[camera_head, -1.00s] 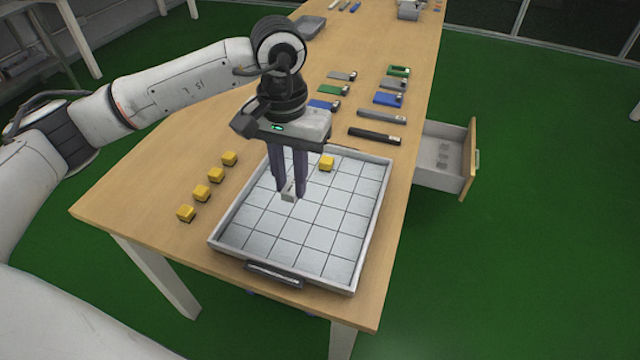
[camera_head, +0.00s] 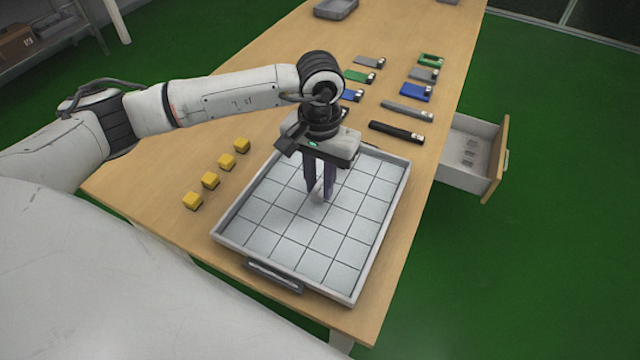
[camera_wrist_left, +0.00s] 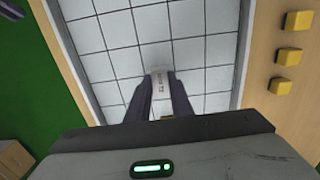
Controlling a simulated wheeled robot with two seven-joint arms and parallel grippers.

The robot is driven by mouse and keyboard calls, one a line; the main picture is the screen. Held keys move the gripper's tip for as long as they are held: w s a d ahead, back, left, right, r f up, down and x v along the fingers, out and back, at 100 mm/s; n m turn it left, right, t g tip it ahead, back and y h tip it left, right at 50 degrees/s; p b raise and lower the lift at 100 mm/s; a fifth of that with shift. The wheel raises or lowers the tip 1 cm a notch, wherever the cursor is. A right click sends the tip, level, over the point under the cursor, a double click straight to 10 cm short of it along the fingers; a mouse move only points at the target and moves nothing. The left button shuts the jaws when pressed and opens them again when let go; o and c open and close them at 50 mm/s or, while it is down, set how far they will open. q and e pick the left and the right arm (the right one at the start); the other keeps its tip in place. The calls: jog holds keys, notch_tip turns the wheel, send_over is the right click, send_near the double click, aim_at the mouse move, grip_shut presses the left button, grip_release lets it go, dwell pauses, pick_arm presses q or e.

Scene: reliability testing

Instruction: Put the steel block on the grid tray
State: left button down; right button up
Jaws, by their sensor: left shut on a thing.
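The steel block (camera_head: 317,197) is a small light grey piece between the fingertips of my left gripper (camera_head: 321,192). The gripper is shut on it and points down over the middle of the grid tray (camera_head: 268,240). In the left wrist view the block (camera_wrist_left: 160,79) shows pale, with small dark marks, between the two fingers. I cannot tell whether its underside touches the tray. The tray is white with dark grid lines, a raised grey rim and a dark front handle. My right gripper is not in view.
Several yellow cubes (camera_head: 210,180) stand in a row left of the tray. Behind it lie a black bar (camera_head: 396,132), a grey bar (camera_head: 407,111) and several coloured pieces. An open drawer (camera_head: 478,160) juts out at the right. The tray's front squares are clear.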

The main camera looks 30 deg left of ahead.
aim_at(320, 189)
pick_arm(q)
jog(key=shift+f, duration=0.65)
jog(key=shift+f, duration=0.2)
jog(key=c, duration=1.6)
grip_release()
jog(key=shift+o, duration=0.2)
notch_tip(320, 189, up, 12)
jog(key=b, duration=0.1)
jog(key=shift+r, duration=0.2)
